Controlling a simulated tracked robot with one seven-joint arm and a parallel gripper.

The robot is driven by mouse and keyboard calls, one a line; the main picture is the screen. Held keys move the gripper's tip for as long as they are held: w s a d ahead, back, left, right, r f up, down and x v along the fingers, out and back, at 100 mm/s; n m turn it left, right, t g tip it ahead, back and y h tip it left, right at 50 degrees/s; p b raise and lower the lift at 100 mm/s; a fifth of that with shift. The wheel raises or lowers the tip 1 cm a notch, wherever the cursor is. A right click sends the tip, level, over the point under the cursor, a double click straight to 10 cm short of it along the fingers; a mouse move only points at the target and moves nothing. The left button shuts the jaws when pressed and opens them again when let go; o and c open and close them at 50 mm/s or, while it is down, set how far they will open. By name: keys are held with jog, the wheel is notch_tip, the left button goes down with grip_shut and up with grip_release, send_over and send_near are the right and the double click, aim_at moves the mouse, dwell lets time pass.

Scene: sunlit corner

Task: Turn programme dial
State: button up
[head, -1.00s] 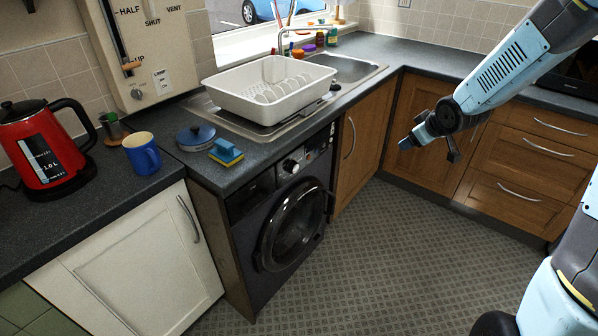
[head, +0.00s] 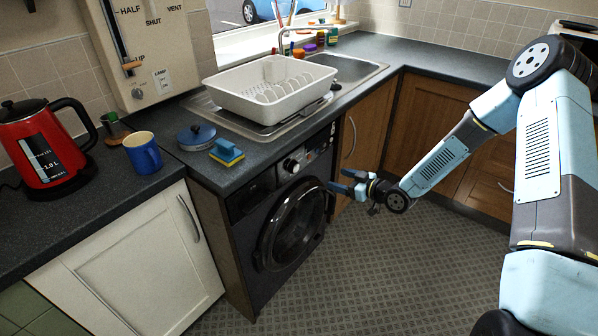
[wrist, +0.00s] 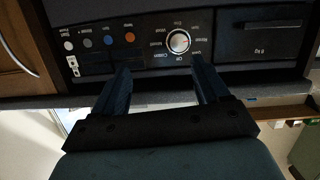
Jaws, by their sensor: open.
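The programme dial (head: 291,166) is a round silver knob on the dark washing machine's (head: 277,204) control panel, below the worktop. In the wrist view the dial (wrist: 179,41) shows upside down, with printed labels around it, just beyond and between my fingertips. My gripper (head: 341,180) is in front of the machine, to the right of the dial in the head view, with its fingers pointing left. In the wrist view my gripper (wrist: 160,68) has its two fingers spread apart with nothing between them. It appears apart from the dial.
Several small coloured buttons (wrist: 108,39) sit beside the dial in the wrist view. The round door (head: 292,226) is below the panel. The worktop (head: 192,167) overhangs above, with a sponge (head: 227,152) and a blue mug (head: 142,153). The floor (head: 345,275) in front is clear.

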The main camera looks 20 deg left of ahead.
aim_at(297, 169)
jog(key=w+a+y, duration=0.1)
jog(key=a, duration=0.4)
jog(key=w+a+f, duration=0.1)
jog(key=a, duration=0.4)
jog(key=w+a+f+y, duration=0.1)
jog(key=a, duration=0.4)
jog(key=shift+a+t+y, duration=0.2)
jog(key=shift+t+y, duration=0.1)
jog(key=shift+c, duration=0.4)
jog(key=shift+m, duration=0.3)
jog(key=c, duration=1)
jog(key=shift+o, duration=0.2)
jog(key=shift+w+r+m, duration=0.1)
jog(key=shift+m, duration=0.8)
jog(key=shift+d, duration=0.1)
jog(key=o, duration=1)
